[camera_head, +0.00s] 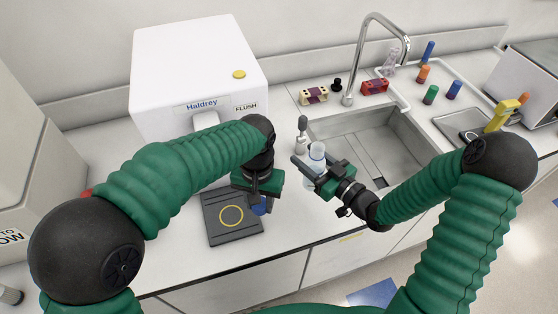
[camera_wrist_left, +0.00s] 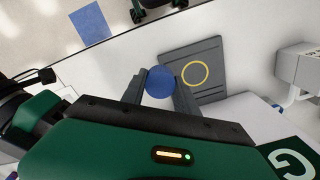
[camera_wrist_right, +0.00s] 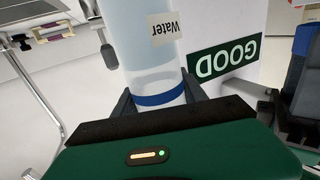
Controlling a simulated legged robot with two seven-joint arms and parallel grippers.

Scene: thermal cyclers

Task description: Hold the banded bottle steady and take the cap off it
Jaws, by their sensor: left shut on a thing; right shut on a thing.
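The banded bottle (camera_head: 317,154) is clear, stands upright by the sink's front left corner and shows no cap on its top. My right gripper (camera_head: 311,173) is shut on it. In the right wrist view the bottle (camera_wrist_right: 145,60) has a "Water" label and a blue band between the fingers (camera_wrist_right: 160,98). The round blue cap (camera_wrist_left: 159,82) is between the fingertips of my left gripper (camera_wrist_left: 159,88), apart from the bottle. In the head view the cap (camera_head: 261,207) shows partly below my left gripper (camera_head: 258,197), over the dark pad's right edge.
The dark pad (camera_head: 212,227) with a yellow ring lies in front of the white Haldrey machine (camera_head: 190,65). The sink (camera_head: 390,150) with its tall faucet (camera_head: 350,80) is right of the bottle. A soap-pump-like item (camera_head: 302,140) stands just behind the bottle. Coloured tubes stand at the back right.

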